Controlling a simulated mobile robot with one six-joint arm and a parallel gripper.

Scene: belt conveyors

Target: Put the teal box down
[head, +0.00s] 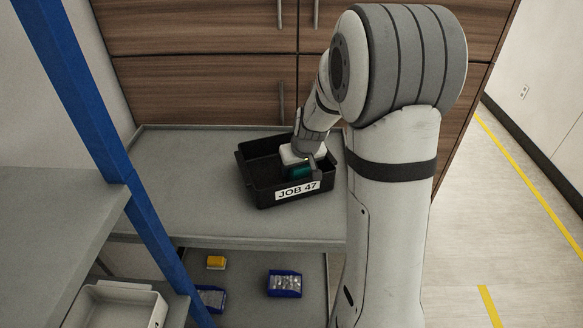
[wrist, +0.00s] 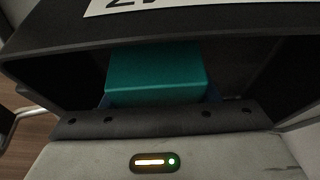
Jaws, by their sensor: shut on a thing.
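The teal box (head: 299,172) is inside a black bin (head: 260,195) labelled "JOB 47", near the bin's front right. In the wrist view the teal box (wrist: 155,72) sits below the bin's labelled wall (wrist: 60,42), just beyond my gripper's dark edge. My gripper (head: 303,160) reaches down into the bin and is shut on the teal box. Its fingertips are mostly hidden. I cannot tell whether the box touches the bin floor.
The bin stands on a grey shelf (head: 190,185) with free room to its left. Below are a yellow box (head: 216,262) and blue bins (head: 284,284) with small parts. A blue post (head: 110,135) rises at the left. Wooden cabinets (head: 200,90) stand behind.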

